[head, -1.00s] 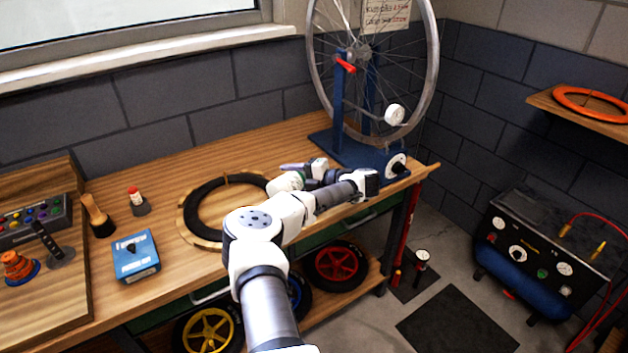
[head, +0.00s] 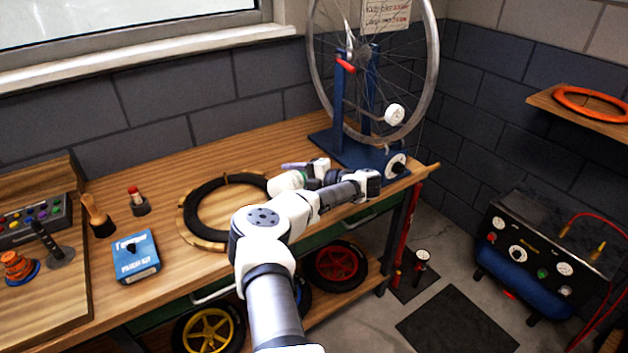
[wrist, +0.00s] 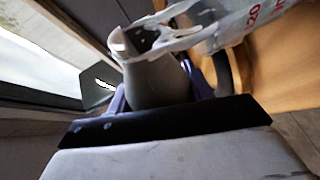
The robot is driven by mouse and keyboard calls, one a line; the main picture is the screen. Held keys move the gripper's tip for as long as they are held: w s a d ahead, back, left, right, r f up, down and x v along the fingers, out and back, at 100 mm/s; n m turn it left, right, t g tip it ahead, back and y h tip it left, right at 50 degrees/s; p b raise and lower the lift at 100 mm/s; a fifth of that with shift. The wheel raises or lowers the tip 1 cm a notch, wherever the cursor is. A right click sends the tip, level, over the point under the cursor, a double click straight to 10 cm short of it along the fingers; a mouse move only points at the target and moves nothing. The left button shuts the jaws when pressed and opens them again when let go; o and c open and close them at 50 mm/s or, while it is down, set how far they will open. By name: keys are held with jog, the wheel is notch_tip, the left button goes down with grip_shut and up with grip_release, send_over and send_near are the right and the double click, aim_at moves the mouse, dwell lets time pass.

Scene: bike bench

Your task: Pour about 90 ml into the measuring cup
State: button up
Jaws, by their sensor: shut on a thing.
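In the wrist view my gripper (wrist: 158,92) is shut on a grey container (wrist: 156,82), its purple fingers on either side. The container's pale, open mouth is at the top of the picture. A clear measuring cup (wrist: 245,24) with red print lies close to that mouth at the upper right, only partly in view. I cannot tell whether they touch, or see any liquid level. In the head view my gripper (head: 295,166) is over the bench near the wheel stand; my arm hides most of the container and cup.
The wooden bench (head: 170,180) holds a tyre on a wooden ring (head: 196,238), a blue box (head: 136,257) and a brush (head: 97,215). The blue wheel stand (head: 338,110) with its wheel stands right behind my gripper. A compressor (head: 520,255) is on the floor at right.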

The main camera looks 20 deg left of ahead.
jog(key=shift+s+a+n+t+h, duration=0.15)
jog(key=shift+n+t+h, duration=0.25)
jog(key=shift+n, duration=0.5)
jog(key=shift+s+f+n, duration=0.1)
jog(key=shift+f+n, duration=0.2)
jog(key=shift+n, duration=0.2)
jog(key=shift+s+f+n+t+h, duration=0.2)
jog(key=shift+f+n+t+h, duration=0.2)
jog(key=shift+f, duration=0.2)
jog(key=shift+s+a+f+n+b, duration=0.1)
jog(key=shift+n+b, duration=0.2)
jog(key=shift+b, duration=0.4)
jog(key=shift+r+n+t+h+b, duration=0.3)
jog(key=shift+r+t+b, duration=0.1)
jog(key=shift+b, duration=0.35)
jog(key=shift+n+b, duration=0.3)
jog(key=shift+b, duration=0.6)
